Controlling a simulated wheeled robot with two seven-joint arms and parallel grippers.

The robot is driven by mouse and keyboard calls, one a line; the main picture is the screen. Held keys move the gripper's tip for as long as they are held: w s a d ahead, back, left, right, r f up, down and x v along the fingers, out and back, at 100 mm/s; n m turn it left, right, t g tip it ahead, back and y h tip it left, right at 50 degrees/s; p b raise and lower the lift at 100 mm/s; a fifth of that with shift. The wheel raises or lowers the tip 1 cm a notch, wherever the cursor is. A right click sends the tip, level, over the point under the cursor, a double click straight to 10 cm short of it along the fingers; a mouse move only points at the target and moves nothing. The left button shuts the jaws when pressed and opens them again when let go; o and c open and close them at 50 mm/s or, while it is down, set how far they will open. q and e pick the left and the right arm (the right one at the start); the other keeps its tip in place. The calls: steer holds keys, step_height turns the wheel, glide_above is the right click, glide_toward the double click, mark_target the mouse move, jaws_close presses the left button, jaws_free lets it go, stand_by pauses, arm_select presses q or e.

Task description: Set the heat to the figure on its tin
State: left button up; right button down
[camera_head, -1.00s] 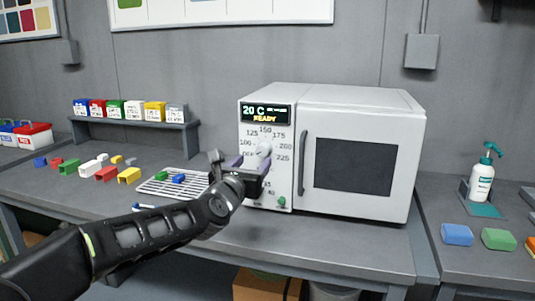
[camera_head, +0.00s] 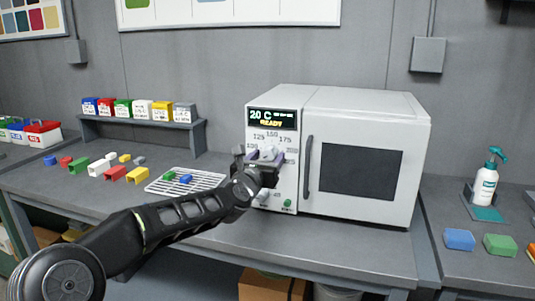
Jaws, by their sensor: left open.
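The white oven (camera_head: 422,150) stands on the grey bench with its door shut. Its display (camera_head: 272,119) reads 20 C and READY. The heat dial (camera_head: 268,152) is below the display, with figures such as 125, 150, 175 and 200 around it; the lower figures are hidden. My left gripper (camera_head: 263,157) is open at the dial, its fingers around or just in front of the knob; I cannot tell if they touch it. Several coloured tins (camera_head: 143,109) stand on a small shelf at the left, their labels too small to read. My right gripper is out of view.
A wire rack (camera_head: 208,180) with a green and a blue piece lies left of the oven. Several coloured pieces (camera_head: 112,173) lie further left.

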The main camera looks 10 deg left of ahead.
arm_select(q)
steer(key=shift+w, duration=0.1)
jaws_close()
stand_by(0.6)
